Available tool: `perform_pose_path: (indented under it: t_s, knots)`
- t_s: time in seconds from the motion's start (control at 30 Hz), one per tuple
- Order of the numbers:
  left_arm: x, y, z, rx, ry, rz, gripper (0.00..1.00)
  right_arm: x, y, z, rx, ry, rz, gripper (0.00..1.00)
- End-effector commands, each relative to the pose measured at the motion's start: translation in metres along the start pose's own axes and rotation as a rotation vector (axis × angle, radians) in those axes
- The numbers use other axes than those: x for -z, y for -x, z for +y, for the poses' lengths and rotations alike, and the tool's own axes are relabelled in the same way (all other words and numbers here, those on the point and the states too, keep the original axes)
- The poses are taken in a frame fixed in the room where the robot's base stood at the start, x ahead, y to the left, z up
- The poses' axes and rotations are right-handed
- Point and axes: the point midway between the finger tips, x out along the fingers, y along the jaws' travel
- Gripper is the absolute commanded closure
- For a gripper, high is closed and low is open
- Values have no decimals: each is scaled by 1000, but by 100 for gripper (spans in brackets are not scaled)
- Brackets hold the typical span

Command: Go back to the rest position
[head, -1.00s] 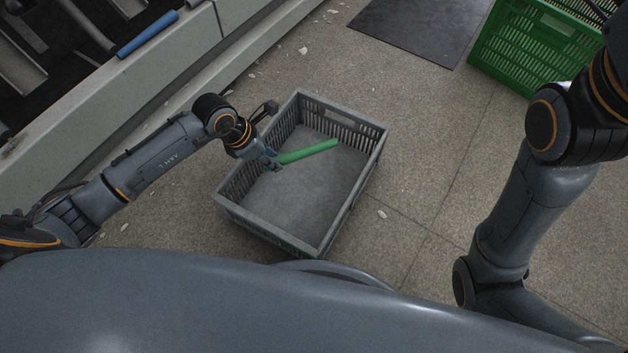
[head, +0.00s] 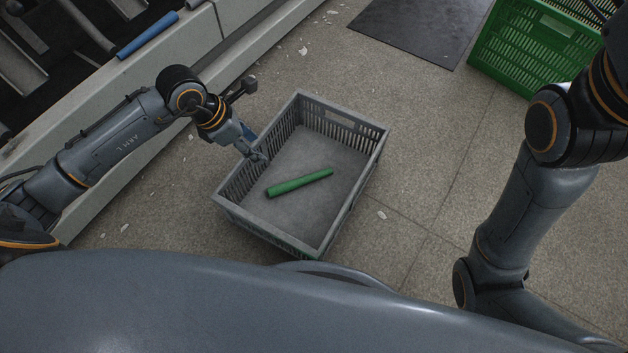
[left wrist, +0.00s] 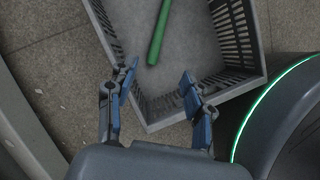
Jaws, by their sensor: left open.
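My left gripper (head: 258,150) is open and empty above the left rim of the grey crate (head: 228,206). In the left wrist view its two blue-padded fingers (left wrist: 158,90) stand apart with nothing between them, and the crate (left wrist: 152,124) lies beyond them. A green tube (head: 300,182) lies in the crate, apart from the gripper; it also shows in the left wrist view (left wrist: 159,35). My right arm is at the right of the head view, but its gripper is outside the picture.
A green crate (head: 520,58) stands at the top right beside a dark mat (head: 420,25). A machine ledge (head: 170,60) with a blue tube (head: 147,36) runs along the upper left. The floor right of the grey crate is mostly clear, with small white scraps.

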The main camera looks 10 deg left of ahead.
Motion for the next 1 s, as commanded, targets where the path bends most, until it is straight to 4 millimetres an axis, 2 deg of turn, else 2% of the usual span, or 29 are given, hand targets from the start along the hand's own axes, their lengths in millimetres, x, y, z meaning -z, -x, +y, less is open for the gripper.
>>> perform_pose_path:
  t_s: [0.1, 0.27, 0.8, 0.9, 0.97, 1.0]
  knots:
    - [0, 19, 1, -2, 0, 0, 48, 0, 0, 0, 0, 0, 0, 60]
    - [0, 32, 0, 1, 0, 0, 48, 0, 0, 0, 0, 0, 0, 60]
    - [-1, 34, -2, 6, 1, -3, 48, 0, 0, 0, 0, 0, -1, 60]
    - [-10, 33, -18, 59, 10, -32, 48, -3, 0, 1, -3, -1, -11, 60]
    - [-21, 34, -40, 129, 25, -68, 48, -7, 1, 2, -8, -3, -24, 60]
    - [-32, 36, -59, 193, 40, -103, 48, -9, 2, 3, -12, -4, -34, 60]
